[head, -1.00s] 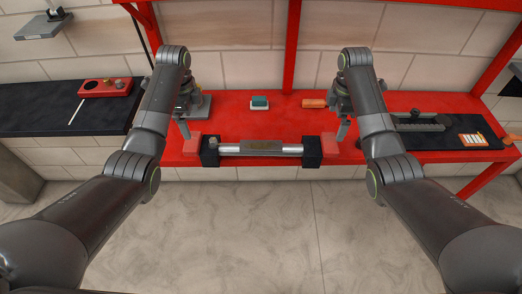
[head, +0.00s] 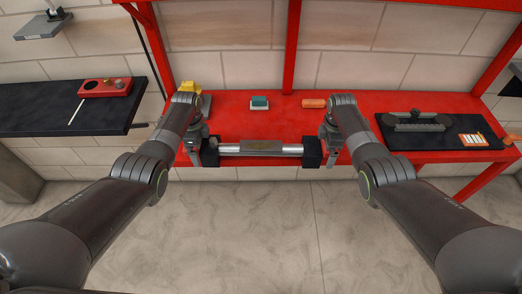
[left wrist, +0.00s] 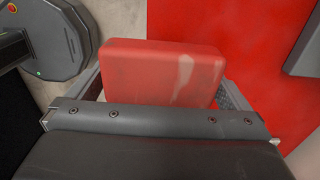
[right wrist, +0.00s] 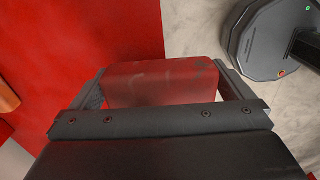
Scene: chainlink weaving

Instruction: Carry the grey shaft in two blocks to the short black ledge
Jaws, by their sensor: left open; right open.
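The grey shaft (head: 288,149) lies level across the front edge of the red table, with a brown-grey band at its middle. Its ends sit in a left black block (head: 210,159) and a right black block (head: 313,159). My left gripper (head: 195,158) is open at the outer side of the left block; in the left wrist view a red grip piece (left wrist: 160,70) stands between its fingers. My right gripper (head: 334,158) is open at the right block, with another red piece (right wrist: 162,82) between its fingers. A black ledge (head: 40,118) is at the left.
The red table (head: 240,115) carries a green-topped block (head: 260,102), an orange piece (head: 313,103) and a yellow item (head: 189,87). A black mat (head: 440,138) with a grey fixture is at right. A red holder (head: 105,87) stands on the left ledge. Open floor lies in front.

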